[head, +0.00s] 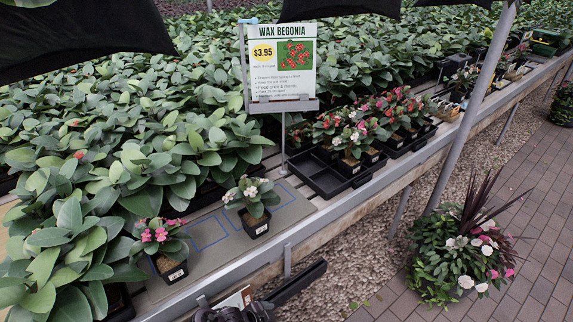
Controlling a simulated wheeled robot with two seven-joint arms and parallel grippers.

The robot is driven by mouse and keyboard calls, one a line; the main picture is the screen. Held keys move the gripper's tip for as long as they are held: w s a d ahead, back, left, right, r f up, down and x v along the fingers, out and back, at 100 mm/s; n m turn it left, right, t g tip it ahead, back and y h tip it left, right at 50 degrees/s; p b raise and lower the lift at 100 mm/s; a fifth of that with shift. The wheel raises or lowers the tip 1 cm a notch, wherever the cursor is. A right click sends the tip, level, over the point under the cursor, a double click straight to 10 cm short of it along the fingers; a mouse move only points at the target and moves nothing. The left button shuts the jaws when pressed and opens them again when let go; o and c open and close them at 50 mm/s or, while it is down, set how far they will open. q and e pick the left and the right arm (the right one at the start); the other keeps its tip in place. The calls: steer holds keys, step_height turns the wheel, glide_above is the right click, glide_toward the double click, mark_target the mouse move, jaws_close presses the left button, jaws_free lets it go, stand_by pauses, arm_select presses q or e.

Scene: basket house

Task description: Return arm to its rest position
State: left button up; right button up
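A dark gripper part (298,284), which looks like my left gripper, shows at the bottom edge, left of centre. A long black bar points up and to the right over the gravel, in front of the bench edge. The rest of it is cut off by the frame, so I cannot tell whether it is open or shut. No plant is seen in it. My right gripper is not in view.
A potted pink begonia (161,246) and a potted white begonia (253,205) stand on a grey mat (220,234) with blue outlines. A black tray (325,178) has empty room. A sign (281,62), metal post (478,100) and large floor planter (467,250) stand around.

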arm_select(q)
steer(key=s+a+f+n+y, duration=0.3)
steer(key=s+a+f+n, duration=0.3)
steer(key=s+a+f, duration=0.55)
steer(key=s+a+f+n+g+y, duration=0.1)
steer(key=s+a+f, duration=0.2)
steer(key=s, duration=0.5)
steer(key=s+a+f+n+g+y, duration=0.1)
steer(key=s+a+f, duration=0.1)
steer(key=s, duration=0.6)
steer(key=s+a+f+n+g+y, duration=0.1)
steer(key=s+a+f+y, duration=0.1)
steer(key=s, duration=0.7)
step_height(320, 180, down, 2)
steer(key=shift+a+f+n, duration=0.15)
steer(key=shift+a+n, duration=0.25)
steer(key=shift+a, duration=0.45)
